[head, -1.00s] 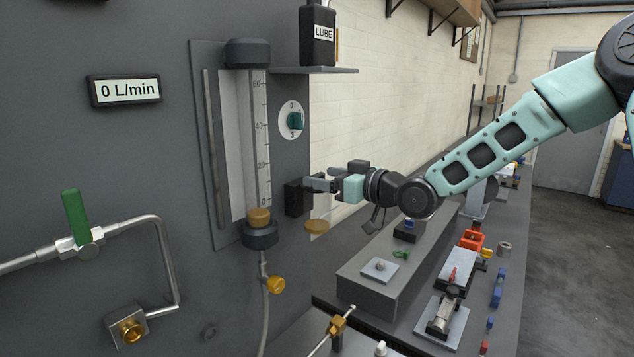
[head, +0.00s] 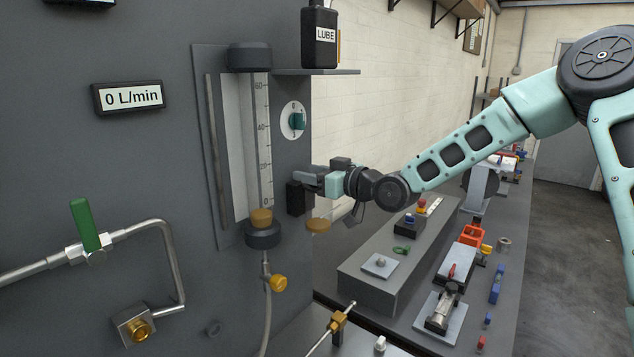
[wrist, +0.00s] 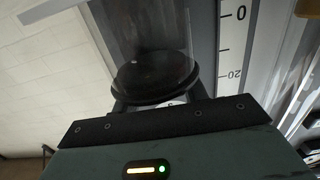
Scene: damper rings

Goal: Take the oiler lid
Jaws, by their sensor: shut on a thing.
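The oiler lid, a dark round disc (wrist: 155,75), sits between my fingers in the wrist view, which looks upside down. A clear cylinder (wrist: 150,25) shows beside the lid; I cannot tell whether the two touch. In the head view my gripper (head: 305,173) is at the right edge of the grey panel, just above a black block (head: 295,200). My gripper is shut on the lid. In the head view the lid is too small and covered to make out.
A flow gauge (head: 263,150) stands left of my gripper. A shelf (head: 320,72) with a LUBE bottle (head: 320,40) and a dial (head: 293,121) are above. An orange-brown disc (head: 318,226) is below. A bench (head: 365,288) with several parts stretches to the right.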

